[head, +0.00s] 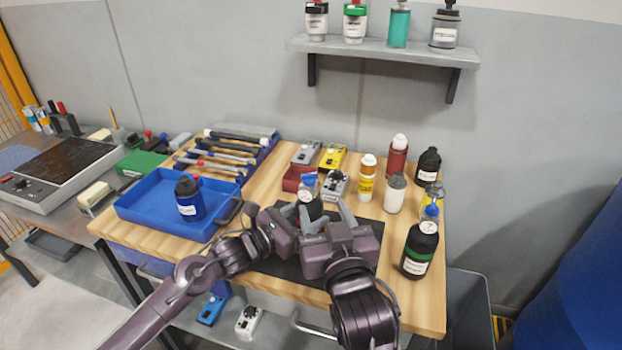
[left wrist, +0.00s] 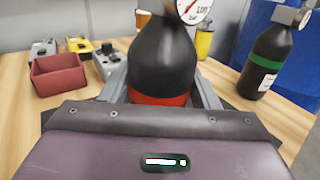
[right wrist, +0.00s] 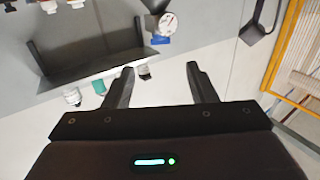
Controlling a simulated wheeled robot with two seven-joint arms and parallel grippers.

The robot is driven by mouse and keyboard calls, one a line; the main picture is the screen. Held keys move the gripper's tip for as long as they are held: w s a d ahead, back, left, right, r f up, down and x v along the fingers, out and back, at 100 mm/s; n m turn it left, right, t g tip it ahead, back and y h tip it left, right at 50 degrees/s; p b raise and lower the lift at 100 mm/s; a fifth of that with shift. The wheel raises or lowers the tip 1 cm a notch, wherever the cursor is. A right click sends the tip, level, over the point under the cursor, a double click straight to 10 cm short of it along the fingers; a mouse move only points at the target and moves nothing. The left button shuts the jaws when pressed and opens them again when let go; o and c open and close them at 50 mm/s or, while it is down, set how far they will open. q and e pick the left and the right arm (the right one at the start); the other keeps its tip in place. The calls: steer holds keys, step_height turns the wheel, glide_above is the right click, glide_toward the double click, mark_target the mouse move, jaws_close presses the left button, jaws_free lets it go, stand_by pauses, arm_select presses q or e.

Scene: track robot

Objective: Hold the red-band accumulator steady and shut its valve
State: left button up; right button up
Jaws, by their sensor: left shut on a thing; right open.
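The red-band accumulator (head: 309,206) is a black bottle standing upright on the dark mat (head: 290,265), partly hidden by my grippers in the head view. Its blue valve (head: 308,181) shows on top. In the left wrist view, its black body and red band (left wrist: 160,98) sit between the fingers of my left gripper (left wrist: 162,84), which is shut on it. The pressure gauge (left wrist: 192,8) is cut by the top edge. My right gripper (head: 325,212) is open and empty close to the accumulator. In the right wrist view, the blue valve (right wrist: 161,40) and gauge lie beyond its fingertips, apart from them.
A similar green-band accumulator (head: 419,250) stands at the right of the table. Several bottles, including a white one (head: 395,194), stand behind. A red bin (head: 295,178) and small meters sit at the back.

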mark_target(312, 175)
steer(key=x, duration=1)
steer(key=shift+w+a, duration=0.15)
steer(key=shift+w, duration=0.15)
steer(key=c, duration=1)
steer(key=shift+a+n+y, duration=0.1)
steer(key=shift+n+y, duration=0.3)
steer(key=shift+y, duration=0.2)
steer(key=shift+w+d+n+g+y, duration=0.15)
steer(key=shift+n+g+y, duration=0.2)
steer(key=shift+n+y, duration=0.25)
steer(key=shift+s+d+n+g+y, duration=0.15)
steer(key=shift+n+g+y, duration=0.25)
steer(key=shift+y, duration=0.4)
steer(key=shift+w+d+n+g+y, duration=0.15)
steer(key=shift+n+g+y, duration=0.95)
steer(key=shift+y, duration=0.3)
steer(key=shift+w+d+n+g+y, duration=0.1)
steer(key=shift+w+n+g+y, duration=0.05)
steer(key=shift+n+g+y, duration=1.1)
steer(key=shift+y, duration=0.35)
